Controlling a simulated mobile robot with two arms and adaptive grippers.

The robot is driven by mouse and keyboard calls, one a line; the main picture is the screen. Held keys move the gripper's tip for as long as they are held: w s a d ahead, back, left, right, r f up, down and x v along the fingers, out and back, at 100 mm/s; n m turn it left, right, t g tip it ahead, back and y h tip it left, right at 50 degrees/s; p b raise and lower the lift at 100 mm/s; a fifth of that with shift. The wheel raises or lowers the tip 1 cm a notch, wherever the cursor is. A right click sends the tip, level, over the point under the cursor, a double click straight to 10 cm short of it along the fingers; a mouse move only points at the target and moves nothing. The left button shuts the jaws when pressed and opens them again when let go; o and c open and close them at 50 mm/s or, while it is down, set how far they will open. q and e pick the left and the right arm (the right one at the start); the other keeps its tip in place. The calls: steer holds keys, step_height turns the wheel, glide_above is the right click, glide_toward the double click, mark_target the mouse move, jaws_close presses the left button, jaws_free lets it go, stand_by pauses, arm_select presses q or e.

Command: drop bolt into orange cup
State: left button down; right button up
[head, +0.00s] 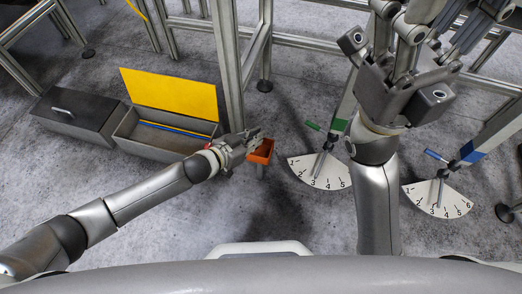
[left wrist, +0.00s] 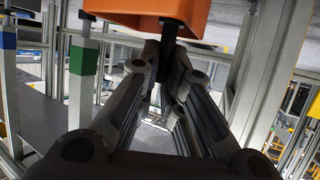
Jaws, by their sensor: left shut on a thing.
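The orange cup (head: 262,152) is a small open-topped square box on a post, in the middle of the head view. In the left wrist view the orange cup (left wrist: 140,14) fills the top, just beyond my fingertips. My left gripper (head: 254,136) is at the cup's upper left edge. It is shut on a dark bolt (left wrist: 169,42), which stands up between the fingertips in front of the cup. The bolt is too small to make out in the head view. My right gripper (head: 440,25) is at the top right, its fingertips cut off by the frame, far from the cup.
A grey box with a raised yellow lid (head: 170,96) stands open at the left, beside a closed grey box (head: 78,114). Two numbered dials, one with a green lever (head: 320,172) and one with a blue lever (head: 438,198), lie right of the cup. A metal post (head: 226,65) rises behind the left gripper.

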arm_select(q)
steer(key=c, duration=1.5)
jaws_free()
steer(key=v, duration=1.2)
